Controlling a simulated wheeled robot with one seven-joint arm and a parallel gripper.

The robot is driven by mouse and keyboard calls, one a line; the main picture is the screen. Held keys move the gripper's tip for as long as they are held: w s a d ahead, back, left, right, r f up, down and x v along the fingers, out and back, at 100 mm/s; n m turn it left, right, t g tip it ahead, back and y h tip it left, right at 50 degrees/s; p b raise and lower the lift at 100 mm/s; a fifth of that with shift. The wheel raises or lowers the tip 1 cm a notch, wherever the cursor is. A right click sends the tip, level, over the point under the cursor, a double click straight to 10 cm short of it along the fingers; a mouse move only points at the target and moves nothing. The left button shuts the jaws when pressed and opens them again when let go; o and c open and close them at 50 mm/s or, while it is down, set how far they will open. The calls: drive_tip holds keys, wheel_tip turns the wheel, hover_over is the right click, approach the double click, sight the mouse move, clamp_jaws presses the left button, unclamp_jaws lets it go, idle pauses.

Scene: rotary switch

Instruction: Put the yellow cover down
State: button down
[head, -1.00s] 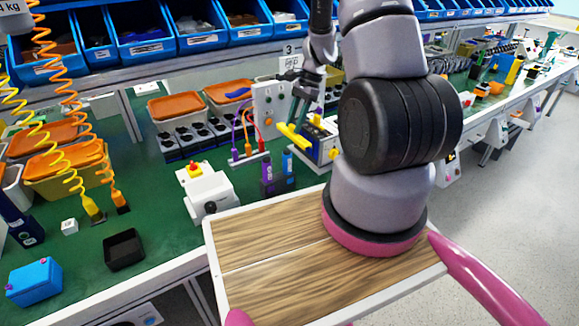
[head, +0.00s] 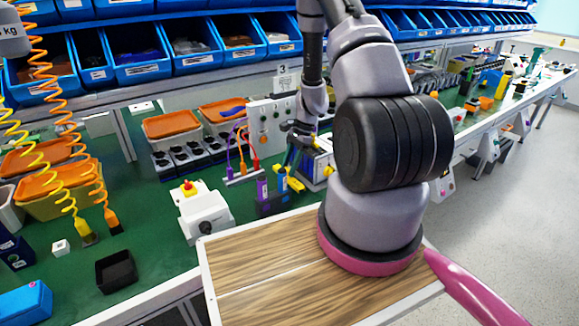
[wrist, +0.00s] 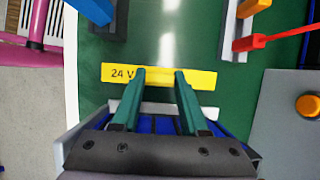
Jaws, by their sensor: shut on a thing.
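The yellow cover (wrist: 207,79) is a flat strip marked "24 V" in the wrist view. My gripper (wrist: 162,78) is shut on it, with the dark green fingertips reaching over its middle part. In the head view the yellow cover (head: 296,184) shows low beside the purple and blue blocks, under my gripper (head: 289,166). It is close above the green bench top (wrist: 130,45); I cannot tell whether it touches anything below. My arm partly blocks the area to its right.
A grey panel (head: 264,135) with coloured cables stands behind; its orange knob (wrist: 308,105) is right in the wrist view. A white switch box (head: 203,212) with a red button stands left. A wood-topped tray (head: 255,270) is in front. Blue bins (head: 135,45) line the back.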

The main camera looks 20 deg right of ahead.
drive_tip(key=shift+f, duration=0.5)
drive_tip(key=shift+c, duration=2.1)
unclamp_jaws()
drive_tip(key=shift+f, duration=0.1)
